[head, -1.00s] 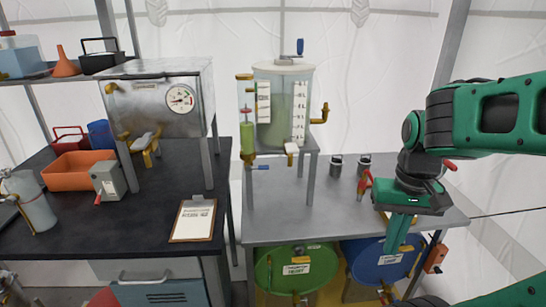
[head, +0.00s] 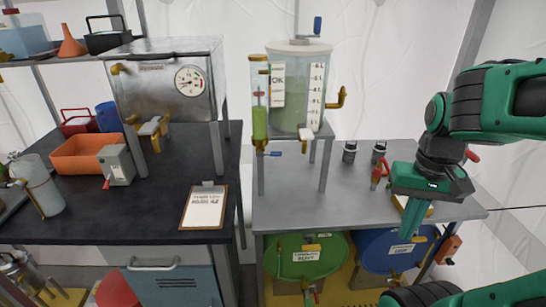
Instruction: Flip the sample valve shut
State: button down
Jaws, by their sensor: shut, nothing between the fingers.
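A clear tank (head: 300,90) with green liquid stands on a raised metal stand above the grey bench. Low on its front left, under a green sight tube (head: 260,122), is a small valve with a blue lever (head: 273,153) lying sideways. A pale tap (head: 306,134) sits on the tank's lower front, and a brass elbow fitting (head: 338,99) is on its right side. I cannot tell which one is the sample valve. My gripper (head: 407,236) points down at the right of the bench, shut and empty, well apart from the tank.
Small dark canisters (head: 349,152) and a red-handled fitting (head: 378,174) stand on the grey bench (head: 300,206) between tank and gripper. Green (head: 304,262) and blue (head: 392,250) drums lie below. A steel box with a gauge (head: 172,90) and a clipboard (head: 203,207) are on the black bench.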

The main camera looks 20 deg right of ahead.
aim_at(260, 154)
jog(key=z, duration=1.3)
jog(key=k, duration=0.95)
jog(key=u, duration=1.35)
jog(key=i, duration=1)
